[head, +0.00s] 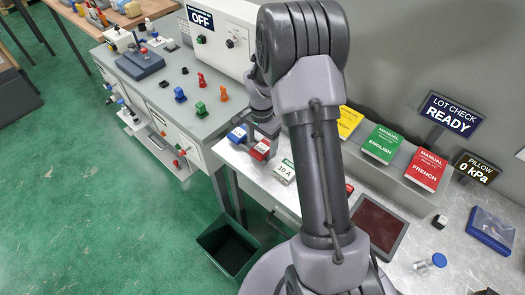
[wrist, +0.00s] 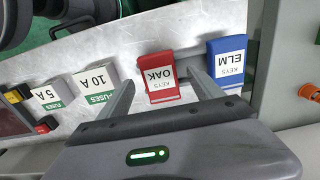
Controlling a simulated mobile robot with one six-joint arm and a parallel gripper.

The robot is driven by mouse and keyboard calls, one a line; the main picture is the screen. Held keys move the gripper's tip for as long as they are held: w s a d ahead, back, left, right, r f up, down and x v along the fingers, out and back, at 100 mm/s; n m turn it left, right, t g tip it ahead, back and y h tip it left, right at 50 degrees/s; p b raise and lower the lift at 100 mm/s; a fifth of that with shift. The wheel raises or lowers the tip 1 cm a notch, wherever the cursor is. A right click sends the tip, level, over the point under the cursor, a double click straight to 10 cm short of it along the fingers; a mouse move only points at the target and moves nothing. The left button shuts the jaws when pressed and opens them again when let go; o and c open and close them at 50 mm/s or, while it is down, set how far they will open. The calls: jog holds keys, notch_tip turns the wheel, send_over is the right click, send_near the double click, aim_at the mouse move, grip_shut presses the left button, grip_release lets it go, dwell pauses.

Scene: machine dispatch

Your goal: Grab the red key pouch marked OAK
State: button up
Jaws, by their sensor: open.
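The red key pouch (wrist: 160,92) has a white label reading KEYS OAK, upside down in the wrist view. It stands on the metal bench and also shows in the head view (head: 260,152). My gripper (wrist: 160,80) is open, with one finger to each side of the pouch in the wrist view. I cannot tell whether the fingertips are down at its height. Nothing is held. In the head view my gripper (head: 264,129) is just above and behind the red pouch, and my arm hides part of the bench.
A blue pouch marked ELM (wrist: 227,62) stands close beside the right finger. A 10 A fuses box (wrist: 97,86) is left of the left finger, with a 5 A box (wrist: 48,96) farther left. A dark green bin (head: 231,247) stands on the floor below the bench.

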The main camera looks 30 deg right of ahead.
jog(key=shift+f, duration=0.65)
jog(key=shift+r, duration=0.1)
jog(key=shift+c, duration=0.2)
jog(key=c, duration=1.4)
jog(key=shift+r, duration=0.1)
